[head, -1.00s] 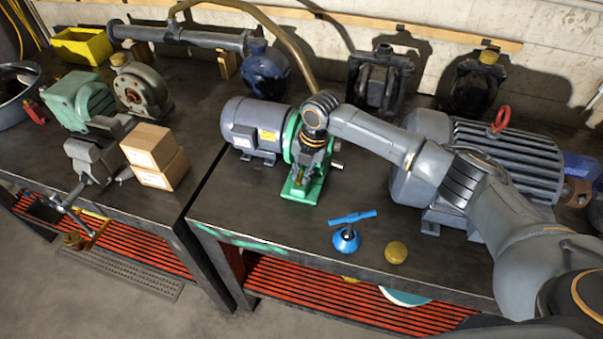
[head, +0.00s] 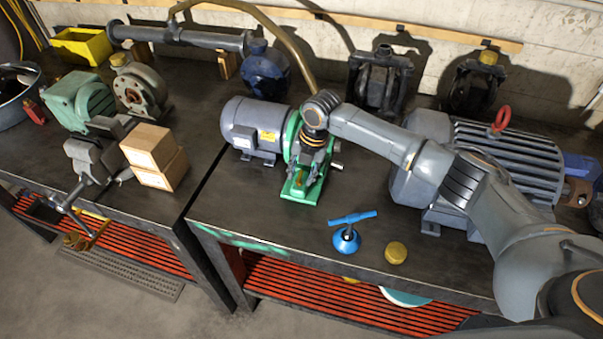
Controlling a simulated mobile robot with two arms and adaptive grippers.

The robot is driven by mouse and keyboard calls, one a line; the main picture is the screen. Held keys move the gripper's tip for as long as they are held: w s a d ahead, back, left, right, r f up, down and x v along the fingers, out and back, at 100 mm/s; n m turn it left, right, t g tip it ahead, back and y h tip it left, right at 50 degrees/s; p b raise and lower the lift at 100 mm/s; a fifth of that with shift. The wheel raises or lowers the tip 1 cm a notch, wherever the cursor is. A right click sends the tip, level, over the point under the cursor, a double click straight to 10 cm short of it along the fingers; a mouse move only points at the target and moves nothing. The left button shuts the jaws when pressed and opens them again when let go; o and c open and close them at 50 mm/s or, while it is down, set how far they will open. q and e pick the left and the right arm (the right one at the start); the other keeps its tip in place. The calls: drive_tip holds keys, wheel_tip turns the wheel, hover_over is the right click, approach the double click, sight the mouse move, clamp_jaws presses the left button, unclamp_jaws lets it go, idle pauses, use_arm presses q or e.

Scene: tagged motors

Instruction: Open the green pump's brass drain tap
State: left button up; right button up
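The green pump (head: 294,134) stands on the right-hand bench, joined to a grey motor (head: 251,124) on its left. Its green foot (head: 298,190) sticks out toward the bench's front. My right arm reaches in from the right, and my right gripper (head: 303,178) points down at the pump's front, just above the foot. A small brass-coloured bit, perhaps the drain tap, shows between the fingers. The fingers look apart, but whether they touch the tap is too small to tell. My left gripper is not in view.
A blue T-handled tool (head: 347,236) and a yellow cap (head: 396,252) stand on the bench's front right. A large grey motor (head: 510,165) with a red lifting eye is behind my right arm. Cardboard boxes (head: 155,157) and a vise (head: 92,160) are on the left bench. Bare bench lies before the pump.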

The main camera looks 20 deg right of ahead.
wheel_tip(320, 180, up, 11)
drive_tip(key=s+d, duration=0.1)
drive_tip(key=d, duration=0.1)
drive_tip(key=shift+s+r, duration=0.15)
drive_tip(key=shift+r, duration=0.05)
drive_tip(key=shift+a+f, duration=0.1)
drive_tip(key=shift+a, duration=0.05)
